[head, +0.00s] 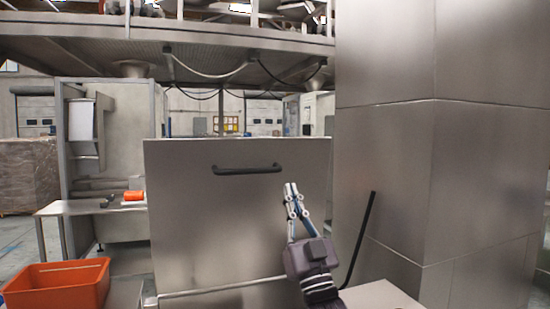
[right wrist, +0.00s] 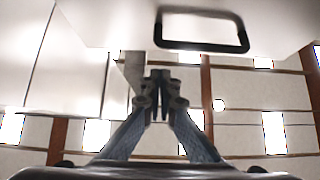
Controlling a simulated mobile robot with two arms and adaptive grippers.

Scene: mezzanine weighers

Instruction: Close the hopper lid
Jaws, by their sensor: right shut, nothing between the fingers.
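The hopper lid (head: 210,225) is a large flat steel panel that stands upright, open, in the middle of the head view. A black bar handle (head: 247,169) is fixed near its top edge. My right gripper (head: 291,190) is shut and empty, pointing up in front of the lid, below and right of the handle. In the right wrist view the shut fingertips (right wrist: 159,76) are apart from the handle (right wrist: 200,47), which is ahead and to the right on the pale lid (right wrist: 275,20). My left gripper is not in view.
A tall steel column (head: 432,160) stands close on the right, with a thin black bar (head: 358,240) before it. An orange crate (head: 60,287) is at the lower left. A side table (head: 75,207) holds small orange items. A mezzanine deck (head: 200,55) runs overhead.

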